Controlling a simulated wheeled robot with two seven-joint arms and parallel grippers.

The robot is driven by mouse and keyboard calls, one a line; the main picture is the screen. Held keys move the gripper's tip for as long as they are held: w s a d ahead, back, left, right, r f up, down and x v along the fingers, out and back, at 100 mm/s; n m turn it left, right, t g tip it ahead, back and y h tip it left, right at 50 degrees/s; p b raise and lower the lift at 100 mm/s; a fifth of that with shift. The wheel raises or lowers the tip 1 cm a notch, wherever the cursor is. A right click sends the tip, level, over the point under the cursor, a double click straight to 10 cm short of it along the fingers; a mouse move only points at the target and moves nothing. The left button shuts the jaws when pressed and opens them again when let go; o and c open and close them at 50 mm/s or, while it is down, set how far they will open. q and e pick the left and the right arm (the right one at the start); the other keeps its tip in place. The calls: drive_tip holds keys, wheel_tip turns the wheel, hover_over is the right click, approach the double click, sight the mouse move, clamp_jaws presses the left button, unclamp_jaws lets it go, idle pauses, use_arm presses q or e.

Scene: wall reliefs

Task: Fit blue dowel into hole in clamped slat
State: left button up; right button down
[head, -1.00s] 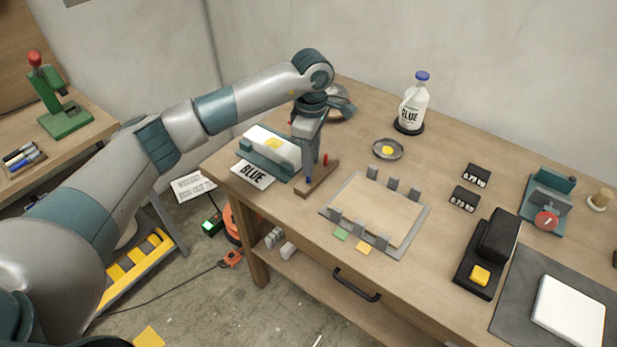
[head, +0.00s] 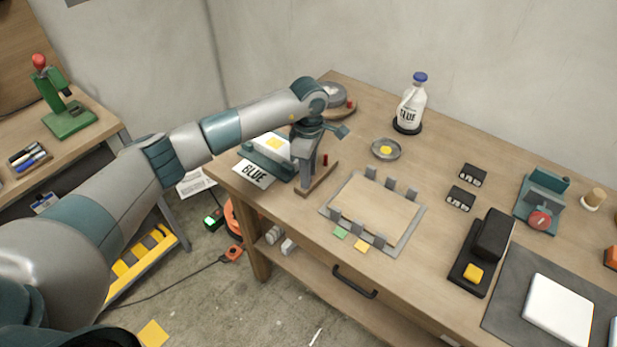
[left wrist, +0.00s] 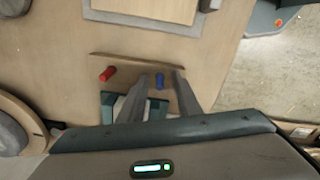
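The blue dowel (left wrist: 159,80) stands in a brown wooden strip (left wrist: 125,61), which also shows in the head view (head: 328,175). My left gripper (left wrist: 162,76) is open, with one finger on each side of the blue dowel and gaps showing. In the head view my left gripper (head: 305,180) is low at the strip and hides the blue dowel. A red dowel (left wrist: 107,73) stands beside it in the strip. A pale block (head: 270,145) sits in a teal fixture (head: 262,161), possibly the clamped slat; no hole is visible. My right gripper is not in view.
A card lettered BLUE (head: 254,173) lies before the fixture. A grey-framed board with upright tabs (head: 375,207) lies right of the strip. A bottle (head: 411,105) and small dish (head: 386,150) stand behind. A teal vise (head: 541,203) is far right.

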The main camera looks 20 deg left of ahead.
use_arm(q)
clamp_jaws()
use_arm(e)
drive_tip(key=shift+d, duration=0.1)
use_arm(q)
drive_tip(key=shift+r, duration=0.1)
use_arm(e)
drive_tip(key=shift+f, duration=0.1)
